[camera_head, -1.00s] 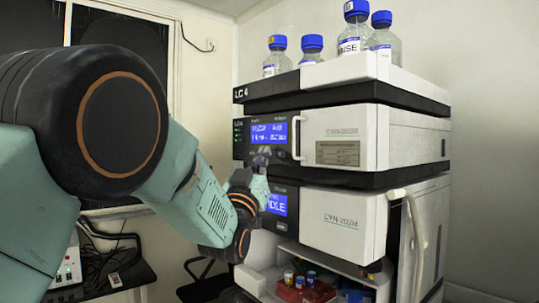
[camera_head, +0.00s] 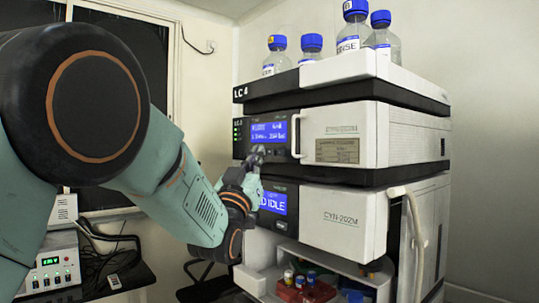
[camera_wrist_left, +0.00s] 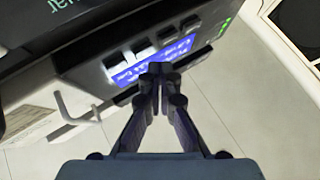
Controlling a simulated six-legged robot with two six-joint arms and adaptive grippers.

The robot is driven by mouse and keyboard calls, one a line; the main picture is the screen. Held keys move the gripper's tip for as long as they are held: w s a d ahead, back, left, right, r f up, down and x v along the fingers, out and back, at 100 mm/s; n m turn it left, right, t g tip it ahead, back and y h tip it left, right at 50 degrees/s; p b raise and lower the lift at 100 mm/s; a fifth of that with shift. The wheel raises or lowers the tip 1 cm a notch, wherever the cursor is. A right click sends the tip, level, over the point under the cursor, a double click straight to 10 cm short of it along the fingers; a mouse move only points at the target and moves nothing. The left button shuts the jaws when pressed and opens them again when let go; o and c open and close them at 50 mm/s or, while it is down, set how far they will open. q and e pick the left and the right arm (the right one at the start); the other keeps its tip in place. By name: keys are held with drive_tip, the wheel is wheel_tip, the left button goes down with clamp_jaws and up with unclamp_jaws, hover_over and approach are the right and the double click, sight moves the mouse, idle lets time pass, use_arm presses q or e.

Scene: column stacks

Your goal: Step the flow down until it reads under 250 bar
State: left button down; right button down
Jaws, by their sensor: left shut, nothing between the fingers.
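The LC stack (camera_head: 340,145) stands at the right in the head view, its upper module bearing a blue display (camera_head: 268,132) with white text too small to read surely. My left gripper (camera_head: 257,153) is shut and empty just below this display, in front of the module's dark front panel. I cannot tell whether a fingertip touches a button. My right gripper is not in view.
A lower module has a blue display (camera_head: 273,202) reading IDLE. Bottles with blue caps (camera_head: 353,30) stand on top of the stack. A white hose (camera_head: 417,230) loops at its right. A red tray (camera_head: 306,290) with small vials is below. A box with a green readout (camera_head: 50,272) stands at left.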

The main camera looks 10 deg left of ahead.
use_arm(q)
drive_tip(key=shift+s+a+b, duration=0.55)
drive_tip(key=shift+s+a, duration=0.25)
drive_tip(key=shift+s, duration=0.2)
drive_tip(key=shift+s+a+b, duration=0.5)
drive_tip(key=shift+s+a, duration=0.25)
drive_tip(key=shift+s, duration=0.2)
